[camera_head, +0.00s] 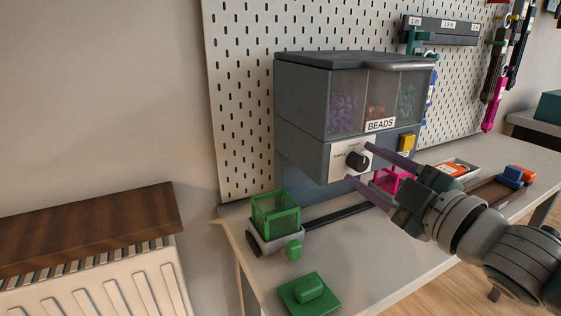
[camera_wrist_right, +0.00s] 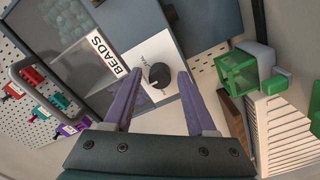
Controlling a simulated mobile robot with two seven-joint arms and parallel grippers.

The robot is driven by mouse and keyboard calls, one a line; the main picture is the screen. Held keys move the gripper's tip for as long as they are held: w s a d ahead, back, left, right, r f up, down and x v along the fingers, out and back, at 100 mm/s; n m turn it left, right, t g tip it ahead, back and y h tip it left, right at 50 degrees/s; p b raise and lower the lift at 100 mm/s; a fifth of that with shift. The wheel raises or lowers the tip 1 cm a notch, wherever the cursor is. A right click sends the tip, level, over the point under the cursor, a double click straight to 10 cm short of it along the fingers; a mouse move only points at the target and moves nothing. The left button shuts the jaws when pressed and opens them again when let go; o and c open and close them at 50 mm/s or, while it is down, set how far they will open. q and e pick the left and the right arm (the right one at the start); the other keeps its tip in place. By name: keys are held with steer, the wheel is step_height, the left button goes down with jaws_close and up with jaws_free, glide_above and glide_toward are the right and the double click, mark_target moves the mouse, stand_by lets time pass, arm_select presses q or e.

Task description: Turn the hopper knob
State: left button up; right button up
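The bead hopper (camera_head: 300,100) is a grey box with clear windows and a BEADS label, standing against the pegboard. Its black round knob (camera_head: 357,160) sits on a white plate low on the front. The knob also shows in the right wrist view (camera_wrist_right: 159,75), between and beyond the fingertips. My right gripper (camera_head: 360,163) has purple fingers spread apart, one above and one below the knob in the head view. In the right wrist view the open fingers (camera_wrist_right: 160,78) hold nothing, and I cannot tell that they touch the knob. My left gripper is not in view.
A green open-frame box (camera_head: 276,214) stands on a small tray at the bench's left. A green lid (camera_head: 309,294) lies in front. A pink frame box (camera_head: 390,181) is behind my right gripper. A yellow block (camera_head: 407,143) is on the hopper's right. A radiator (camera_head: 95,285) stands left.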

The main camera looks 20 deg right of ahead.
steer(key=shift+o, duration=0.3)
steer(key=shift+s, duration=0.15)
steer(key=shift+s, duration=0.3)
steer(key=s+p, duration=0.1)
steer(key=s, duration=0.8)
steer(key=shift+d, duration=0.4)
